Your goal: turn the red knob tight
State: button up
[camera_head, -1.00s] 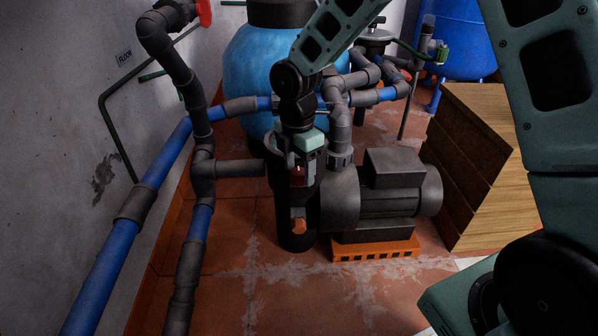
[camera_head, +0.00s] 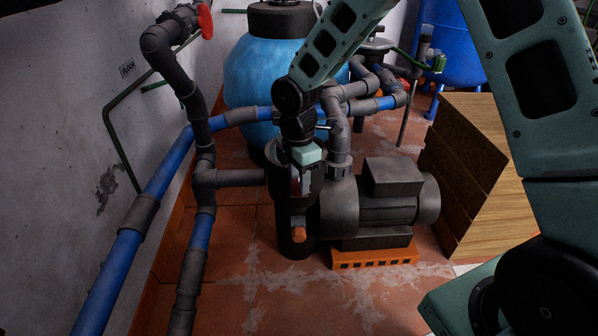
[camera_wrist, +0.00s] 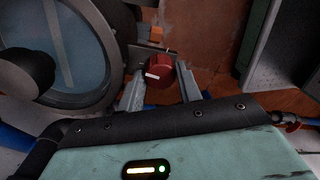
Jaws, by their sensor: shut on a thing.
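The red knob (camera_wrist: 160,74) is round, with a white mark on its face pointing left in the wrist view. It sits between the two fingers of my gripper (camera_wrist: 161,82), which is shut on it. In the head view my gripper (camera_head: 301,181) reaches down in front of the dark pump housing (camera_head: 290,222).
The grey pump motor (camera_head: 393,200) stands just right on an orange brick (camera_head: 372,257). A wooden crate (camera_head: 475,170) stands further right. Blue and grey pipes (camera_head: 165,175) run on the left, with a red valve handle (camera_head: 206,20) above. The front floor is clear.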

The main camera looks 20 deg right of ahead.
jog(key=m+p, duration=0.4)
jog(key=p, duration=0.1)
jog(key=shift+s+r, duration=0.1)
jog(key=shift+r, duration=0.2)
jog(key=m+p, duration=0.9)
jog(key=shift+f+m, duration=0.1)
jog(key=shift+m, duration=0.2)
jog(key=m+p, duration=0.3)
jog(key=m, duration=0.1)
jog(key=shift+f+m, duration=0.15)
jog(key=shift+m, duration=0.15)
jog(key=o, duration=1)
